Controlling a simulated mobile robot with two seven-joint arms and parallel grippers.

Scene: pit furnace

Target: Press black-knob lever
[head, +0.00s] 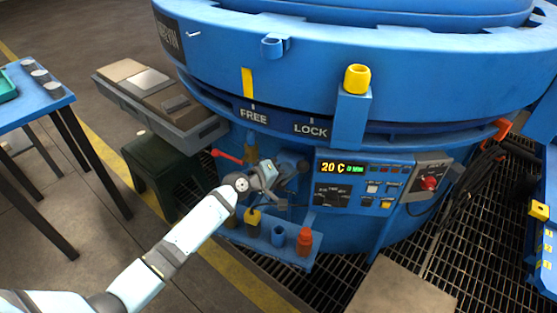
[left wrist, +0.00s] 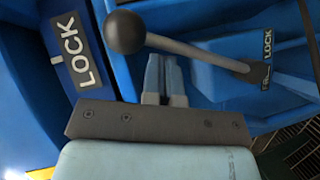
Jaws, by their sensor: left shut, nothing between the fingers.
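In the left wrist view the black-knob lever shows a round black knob (left wrist: 124,32) on a grey rod (left wrist: 200,55). The rod runs right to a pivot beside a small LOCK label (left wrist: 267,58). My left gripper (left wrist: 162,58) is shut and empty, with its blue fingertips just below the rod in the picture, right of the knob; I cannot tell whether they touch it. In the head view my left gripper (head: 272,174) is at the front of the blue furnace (head: 410,80), left of the control panel. There the lever is small and mostly unclear. My right gripper is not in view.
A red-handled lever (head: 228,156) sticks out left of my gripper. Below is a blue shelf (head: 268,250) with a red-topped item (head: 304,240). The control panel (head: 350,183) is close on the right. A grey trolley (head: 160,95) and a blue table (head: 35,110) stand left.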

